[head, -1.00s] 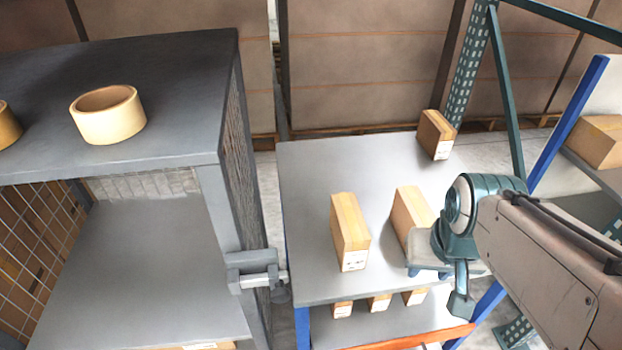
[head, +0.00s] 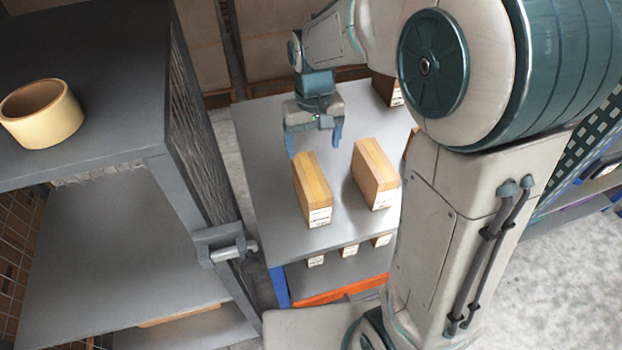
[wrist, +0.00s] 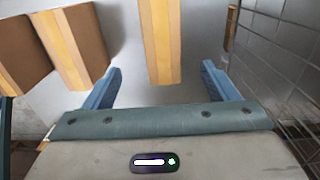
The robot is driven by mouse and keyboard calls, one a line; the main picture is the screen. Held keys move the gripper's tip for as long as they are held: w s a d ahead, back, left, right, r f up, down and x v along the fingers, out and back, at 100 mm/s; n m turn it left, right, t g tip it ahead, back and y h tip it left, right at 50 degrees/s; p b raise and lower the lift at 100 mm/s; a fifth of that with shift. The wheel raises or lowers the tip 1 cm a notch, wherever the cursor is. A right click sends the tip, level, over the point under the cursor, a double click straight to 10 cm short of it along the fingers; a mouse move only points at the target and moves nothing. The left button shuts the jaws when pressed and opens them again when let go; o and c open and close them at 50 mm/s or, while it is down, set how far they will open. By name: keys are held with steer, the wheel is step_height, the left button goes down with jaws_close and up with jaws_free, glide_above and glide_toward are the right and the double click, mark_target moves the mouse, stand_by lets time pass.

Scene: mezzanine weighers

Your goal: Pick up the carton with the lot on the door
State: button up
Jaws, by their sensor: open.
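My gripper (head: 314,142) is open and empty, above the shelf top just behind the left carton (head: 313,190). This tan carton stands upright with a white label on its front; the print is too small to read. In the wrist view it shows ahead, between the lines of the two blue fingers (wrist: 160,88), not held. A second carton (head: 376,175) stands to its right, and a third (head: 396,94) farther back is partly hidden by my arm. No lot mark on a door is legible in these views.
A grey mesh cage (head: 165,150) with a latch (head: 228,246) stands close on the left; its mesh also shows at the right of the wrist view (wrist: 275,60). A tape roll (head: 42,113) sits on top. Smaller-looking cartons (head: 349,250) stand on the lower shelf.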

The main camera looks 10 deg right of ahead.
mark_target(311, 174)
step_height(311, 174, down, 8)
steer(key=shift+f, duration=0.1)
steer(key=shift+w+a+f+p, duration=0.1)
steer(key=shift+f+p, duration=0.2)
steer(key=shift+f, duration=1.05)
steer(key=shift+w+a+f+p, duration=0.1)
steer(key=shift+f+p, duration=0.2)
steer(key=shift+f, duration=1.05)
steer(key=c, duration=1.4)
steer(key=shift+r, duration=0.15)
